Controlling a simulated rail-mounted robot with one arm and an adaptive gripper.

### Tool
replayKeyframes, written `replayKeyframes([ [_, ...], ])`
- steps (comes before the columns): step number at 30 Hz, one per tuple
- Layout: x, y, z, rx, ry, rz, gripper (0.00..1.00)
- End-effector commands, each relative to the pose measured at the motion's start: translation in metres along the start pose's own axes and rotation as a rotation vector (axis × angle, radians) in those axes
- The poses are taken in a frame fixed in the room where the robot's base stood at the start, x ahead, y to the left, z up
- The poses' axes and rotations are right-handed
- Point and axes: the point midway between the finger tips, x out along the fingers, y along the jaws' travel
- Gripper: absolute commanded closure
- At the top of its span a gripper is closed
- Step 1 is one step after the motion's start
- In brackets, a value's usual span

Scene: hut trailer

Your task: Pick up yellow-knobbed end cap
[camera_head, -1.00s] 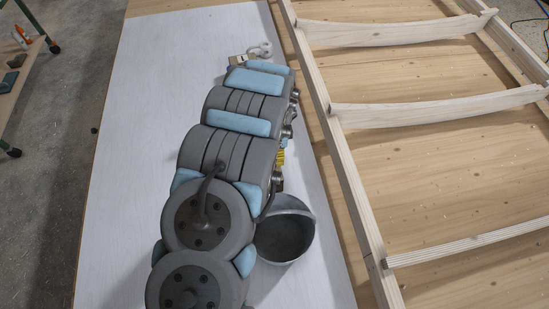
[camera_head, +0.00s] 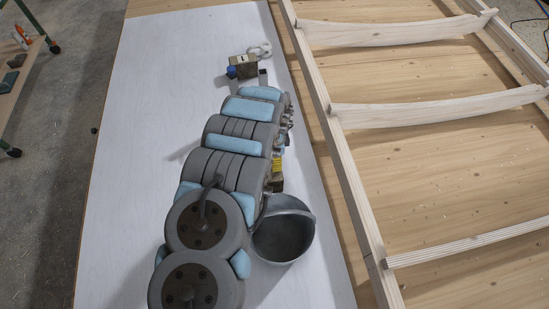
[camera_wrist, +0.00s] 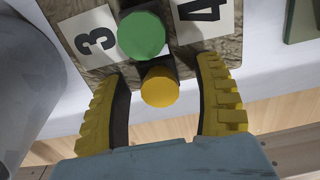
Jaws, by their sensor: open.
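The yellow-knobbed end cap (camera_wrist: 160,90) shows in the wrist view as a round yellow face with a dark part behind it, at a wooden block (camera_wrist: 225,46). My gripper (camera_wrist: 161,75) is open, with one ridged yellow finger on each side of the yellow knob and visible gaps between. I cannot tell how deep the knob sits between the fingers. In the head view my arm hides the cap, and only a bit of yellow finger (camera_head: 278,168) shows at the arm's right side.
A green knob (camera_wrist: 141,36) sits close beside the yellow one, between labels 3 and 4. A metal bucket (camera_head: 285,235) stands right of my arm. A block with a blue knob (camera_head: 242,67) and a white ring-shaped item (camera_head: 262,50) lie farther back. A timber frame (camera_head: 345,150) runs along the right.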

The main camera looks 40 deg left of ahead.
Motion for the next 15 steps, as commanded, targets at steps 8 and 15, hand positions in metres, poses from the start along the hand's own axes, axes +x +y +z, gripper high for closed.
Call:
replayKeyframes([
  [8, -0.0002, 0.0001, 0.0, 0.0, 0.0, 0.0, 0.87],
  [15, -0.0001, 0.0001, 0.0, 0.0, 0.0, 0.0, 0.91],
])
